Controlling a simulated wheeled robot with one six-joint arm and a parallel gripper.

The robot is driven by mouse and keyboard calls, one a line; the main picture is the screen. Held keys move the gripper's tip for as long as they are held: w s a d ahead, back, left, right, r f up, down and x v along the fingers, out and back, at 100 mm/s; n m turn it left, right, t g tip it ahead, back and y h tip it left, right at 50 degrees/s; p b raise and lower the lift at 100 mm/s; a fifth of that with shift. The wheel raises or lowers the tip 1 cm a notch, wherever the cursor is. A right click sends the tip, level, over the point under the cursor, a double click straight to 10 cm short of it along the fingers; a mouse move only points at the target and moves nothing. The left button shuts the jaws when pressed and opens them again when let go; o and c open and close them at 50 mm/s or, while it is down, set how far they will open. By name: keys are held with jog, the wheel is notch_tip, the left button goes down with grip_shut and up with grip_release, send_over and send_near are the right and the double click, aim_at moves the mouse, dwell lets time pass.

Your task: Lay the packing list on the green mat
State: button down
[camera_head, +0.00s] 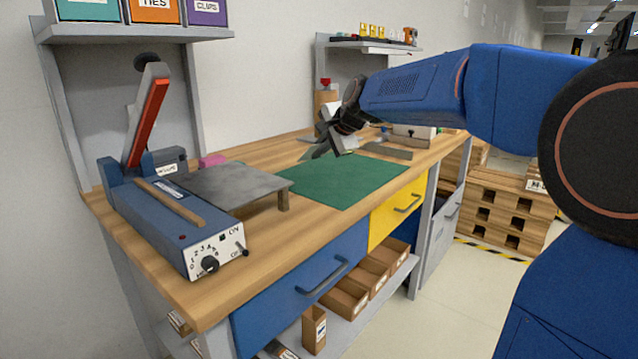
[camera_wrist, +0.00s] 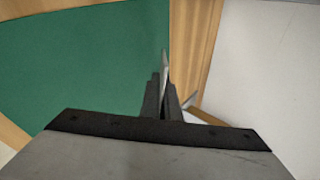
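The green mat (camera_head: 352,181) lies flat on the wooden bench top; it fills the left of the wrist view (camera_wrist: 75,62). My gripper (camera_head: 326,148) is above the mat's back edge, near the wall. In the wrist view its fingers (camera_wrist: 162,97) are close together, with a thin pale sliver (camera_wrist: 165,62) between them. This looks like the packing list seen nearly edge-on. A pale piece also shows by the gripper in the head view (camera_head: 328,112). The list's face and print are not visible.
A blue heat sealer (camera_head: 214,240) with a raised lever and a grey metal plate (camera_head: 232,186) stand left of the mat. A pink block (camera_head: 212,161) is behind them. A grey shelf (camera_head: 370,46) is on the wall behind. The mat's front part is clear.

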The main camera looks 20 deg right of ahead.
jog(key=shift+f, duration=2.65)
jog(key=c, duration=2.4)
grip_release()
jog(key=shift+c, duration=0.2)
jog(key=shift+o, duration=1.3)
jog(key=shift+v, duration=4.05)
